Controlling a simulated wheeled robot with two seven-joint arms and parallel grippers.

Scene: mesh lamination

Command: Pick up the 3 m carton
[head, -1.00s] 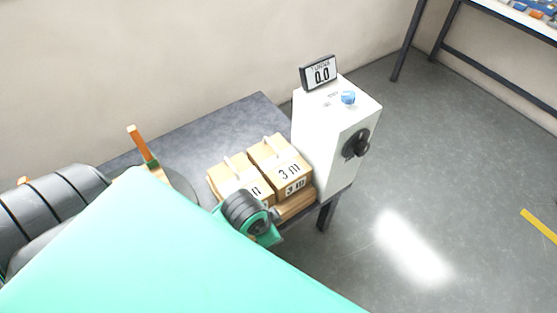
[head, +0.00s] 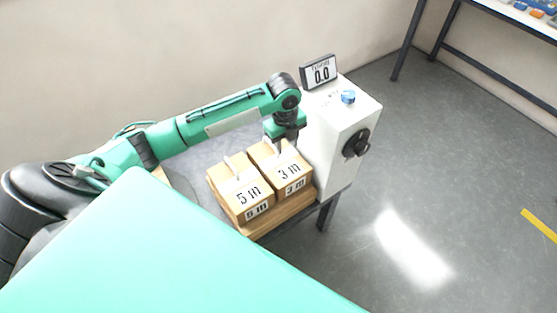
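The 3 m carton (head: 293,174) is a tan box with "3 m" labels on its top and front and a pale upright tab on top. It sits on a wooden base at the right end of the table, next to the 5 m carton (head: 247,197). My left gripper (head: 287,146) points down at the back of the 3 m carton's top, close to its tab. Its fingers are small and dark, and I cannot tell whether they are apart or touch the tab. My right gripper is out of view.
A white machine (head: 338,140) with a "0.0" display and a dark knob stands just right of the 3 m carton. The grey table (head: 205,150) is partly covered by my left arm. The wall is close behind.

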